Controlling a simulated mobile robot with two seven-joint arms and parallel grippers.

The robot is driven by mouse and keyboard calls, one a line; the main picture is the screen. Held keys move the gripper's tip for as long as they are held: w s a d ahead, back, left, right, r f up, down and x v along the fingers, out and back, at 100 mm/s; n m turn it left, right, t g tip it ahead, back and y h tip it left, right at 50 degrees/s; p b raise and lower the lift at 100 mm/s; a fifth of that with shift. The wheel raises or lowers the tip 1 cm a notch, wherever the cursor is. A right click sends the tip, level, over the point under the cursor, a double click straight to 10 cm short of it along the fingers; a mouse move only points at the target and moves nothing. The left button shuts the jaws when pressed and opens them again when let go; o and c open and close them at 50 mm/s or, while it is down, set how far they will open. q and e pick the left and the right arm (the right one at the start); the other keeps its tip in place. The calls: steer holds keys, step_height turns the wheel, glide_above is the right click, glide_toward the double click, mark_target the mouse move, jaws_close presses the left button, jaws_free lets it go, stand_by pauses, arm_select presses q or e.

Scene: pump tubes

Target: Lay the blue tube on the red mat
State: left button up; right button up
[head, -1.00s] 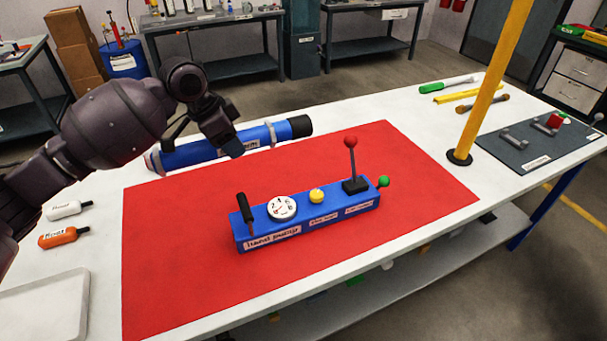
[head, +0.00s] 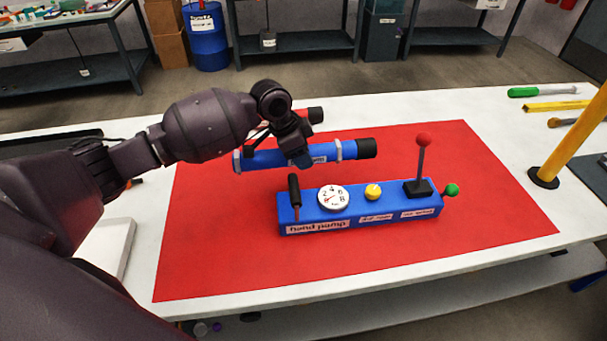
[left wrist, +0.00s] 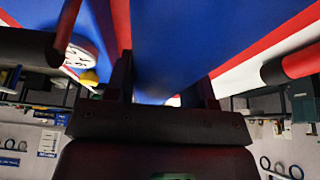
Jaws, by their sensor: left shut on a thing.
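The blue tube (head: 265,158), with a black end cap and grey bands, is in the grasp of my left gripper (head: 301,158). It lies roughly level across the back part of the red mat (head: 230,260) in the head view, behind the hand pump. Whether it touches the mat or hangs just above it, I cannot tell. In the left wrist view the tube (left wrist: 170,40) fills the space between the fingers (left wrist: 165,90). The gripper hides part of the tube's middle. My right gripper is not in view.
A blue hand pump (head: 350,214) with a dial, yellow button and red-knobbed lever stands on the mat. A black-ended object (head: 316,115) shows behind my gripper. A yellow post (head: 575,140) rises at the right. The mat's front left is clear.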

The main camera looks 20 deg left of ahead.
mark_target(308, 183)
arm_select(q)
steer(key=shift+f, duration=0.65)
step_height(308, 183, down, 5)
steer(key=shift+f+b, duration=0.1)
steer(key=shift+b, duration=0.45)
steer(key=shift+f, duration=0.25)
steer(key=o, duration=1)
steer(key=shift+f, duration=0.1)
steer(key=shift+o, duration=0.6)
steer(key=shift+a+r, duration=0.1)
steer(key=shift+r, duration=0.25)
steer(key=p+v, duration=0.2)
steer(key=v, duration=0.8)
steer(key=shift+s+a+r, duration=0.1)
steer(key=shift+s+r, duration=0.05)
steer(key=shift+r, duration=0.1)
steer(key=shift+s+a+r, duration=0.15)
steer(key=shift+r, duration=0.25)
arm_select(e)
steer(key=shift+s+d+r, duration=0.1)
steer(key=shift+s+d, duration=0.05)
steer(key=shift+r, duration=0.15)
